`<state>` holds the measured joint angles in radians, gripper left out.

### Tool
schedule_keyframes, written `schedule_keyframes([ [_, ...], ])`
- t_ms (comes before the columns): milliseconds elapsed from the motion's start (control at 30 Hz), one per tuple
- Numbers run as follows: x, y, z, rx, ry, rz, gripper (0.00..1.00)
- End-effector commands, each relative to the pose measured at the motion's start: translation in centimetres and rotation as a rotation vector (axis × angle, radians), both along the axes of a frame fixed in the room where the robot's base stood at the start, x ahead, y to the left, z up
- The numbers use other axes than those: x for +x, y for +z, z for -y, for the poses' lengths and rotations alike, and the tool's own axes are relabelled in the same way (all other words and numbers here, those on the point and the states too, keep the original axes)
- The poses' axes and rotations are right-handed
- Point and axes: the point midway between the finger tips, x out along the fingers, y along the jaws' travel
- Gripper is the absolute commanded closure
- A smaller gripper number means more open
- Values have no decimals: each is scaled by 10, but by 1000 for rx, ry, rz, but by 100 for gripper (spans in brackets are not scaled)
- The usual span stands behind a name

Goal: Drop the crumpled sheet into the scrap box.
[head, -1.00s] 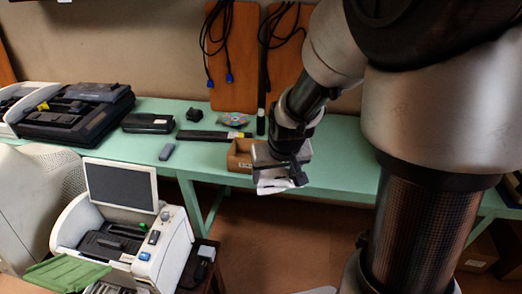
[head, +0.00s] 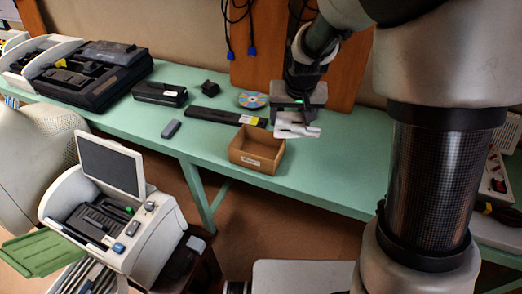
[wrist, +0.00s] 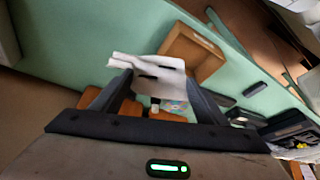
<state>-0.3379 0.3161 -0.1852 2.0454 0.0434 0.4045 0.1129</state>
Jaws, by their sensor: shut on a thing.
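The crumpled sheet (head: 296,129) is white and hangs from my gripper (head: 298,117) above the green bench in the head view. My gripper is shut on it. In the wrist view the sheet (wrist: 150,72) spans the fingertips, with dark slits where the fingers press. The scrap box (head: 257,158) is a small open brown cardboard box with a pale label on its front. It stands at the bench's front edge, to the left of and slightly below the sheet in the head view. The box also shows in the wrist view (wrist: 210,66), just beyond the sheet. Its visible inside looks empty.
Black devices (head: 160,93) stand farther left. A white machine with a screen (head: 110,165) stands in front of the bench.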

Motion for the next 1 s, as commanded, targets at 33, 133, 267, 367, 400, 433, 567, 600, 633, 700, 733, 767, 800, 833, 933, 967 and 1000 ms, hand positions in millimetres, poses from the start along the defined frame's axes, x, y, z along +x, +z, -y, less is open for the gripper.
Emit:
schedule_keyframes([
  [33,14,-11,-25,-3,18,0,53],
  [133,32,-15,-60,-8,30,4,53],
  [267,45,-17,-91,-14,40,8,53],
  [367,49,-18,-102,-15,41,10,53],
  [400,49,-19,-104,-15,41,11,53],
  [433,49,-20,-105,-15,41,11,53],
  [567,49,-29,-104,-15,40,10,53],
  [600,49,-33,-104,-16,41,10,53],
  [633,49,-36,-104,-16,41,10,53],
  [700,49,-45,-104,-16,41,9,53],
  [733,49,-49,-104,-16,41,9,53],
  [767,49,-53,-104,-16,41,9,53],
  [800,49,-58,-104,-16,42,9,53],
  [833,49,-61,-104,-16,42,10,53],
  [933,49,-71,-104,-16,42,10,53],
  [967,49,-73,-104,-16,42,10,53],
  [1000,49,-75,-104,-16,42,10,53],
])
